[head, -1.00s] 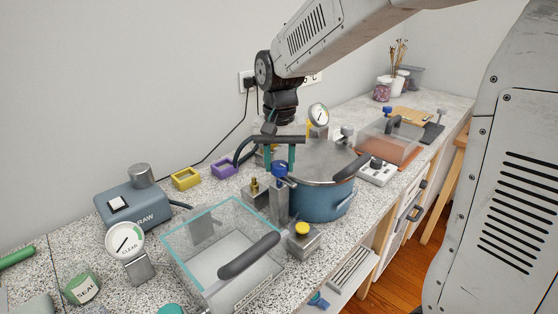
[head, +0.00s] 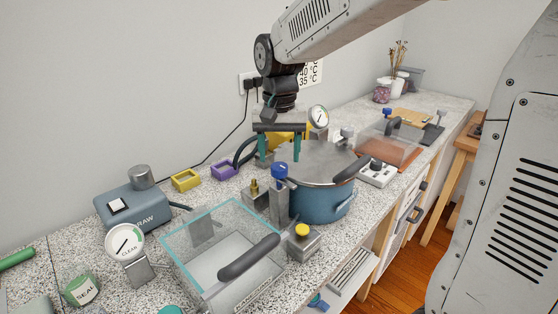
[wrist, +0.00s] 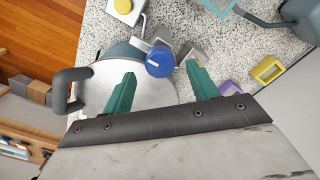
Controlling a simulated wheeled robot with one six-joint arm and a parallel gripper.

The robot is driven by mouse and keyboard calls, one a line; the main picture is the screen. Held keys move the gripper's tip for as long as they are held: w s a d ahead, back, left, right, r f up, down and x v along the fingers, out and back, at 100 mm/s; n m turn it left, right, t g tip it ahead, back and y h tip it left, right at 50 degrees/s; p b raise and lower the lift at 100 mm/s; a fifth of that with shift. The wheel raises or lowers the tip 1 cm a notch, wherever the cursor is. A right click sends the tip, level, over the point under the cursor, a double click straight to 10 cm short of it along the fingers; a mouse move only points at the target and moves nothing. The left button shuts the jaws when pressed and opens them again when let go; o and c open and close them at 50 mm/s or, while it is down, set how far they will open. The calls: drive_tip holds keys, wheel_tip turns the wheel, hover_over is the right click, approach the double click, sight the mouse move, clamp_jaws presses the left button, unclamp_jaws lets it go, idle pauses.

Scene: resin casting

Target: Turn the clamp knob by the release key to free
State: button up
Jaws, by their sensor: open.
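The blue clamp knob (head: 279,170) sits on top of a grey post beside the blue pot (head: 322,203). In the wrist view the knob (wrist: 160,61) shows a pale line on its round top. My gripper (head: 279,158) is open and empty, above the knob. In the wrist view its two green fingers (wrist: 161,70) are on either side of the knob, apart from it. The pot's grey lid (head: 315,160) is on, and its black handle shows at the right. I cannot tell which thing is the release key.
A clear box (head: 222,250) with a black handle stands in front. A block with a yellow button (head: 302,230) is right of the post. A brass-topped fitting (head: 255,190) is close on the left. A gauge (head: 318,118) stands behind the pot. Purple and yellow frames lie left.

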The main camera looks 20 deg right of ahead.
sight(279, 165)
drive_tip(key=shift+r, duration=2.35)
